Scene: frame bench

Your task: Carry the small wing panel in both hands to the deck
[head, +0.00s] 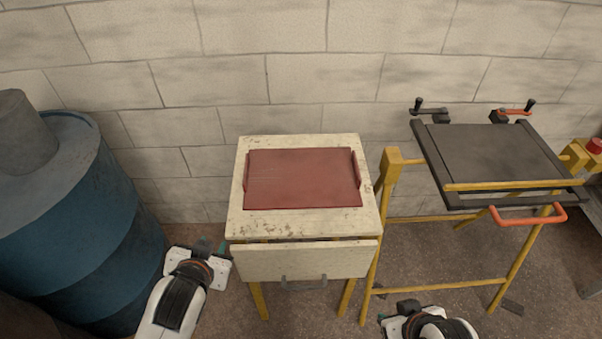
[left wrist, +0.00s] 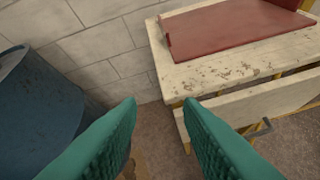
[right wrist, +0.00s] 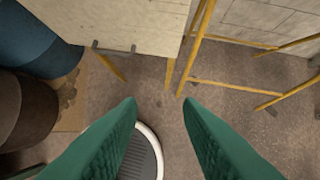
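The small wing panel (head: 302,178) is a flat dark red board with a raised handle at its left and right ends. It lies on a worn cream table (head: 236,222) and also shows in the left wrist view (left wrist: 230,28). The deck seems to be the dark grey plate (head: 495,152) on a yellow frame at the right. My left gripper (head: 212,248) is open and empty, in front of and left of the table; its green fingers (left wrist: 160,105) are apart. My right gripper (head: 395,312) is low, right of the table front; its fingers (right wrist: 160,105) are apart and empty.
A blue drum (head: 75,225) stands at the left. The cream table has a drawer front (head: 300,262) with a grey handle. The yellow frame (head: 372,260) carries clamps with black knobs (head: 430,108) and an orange handle (head: 530,218). A block wall (head: 300,70) closes the back.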

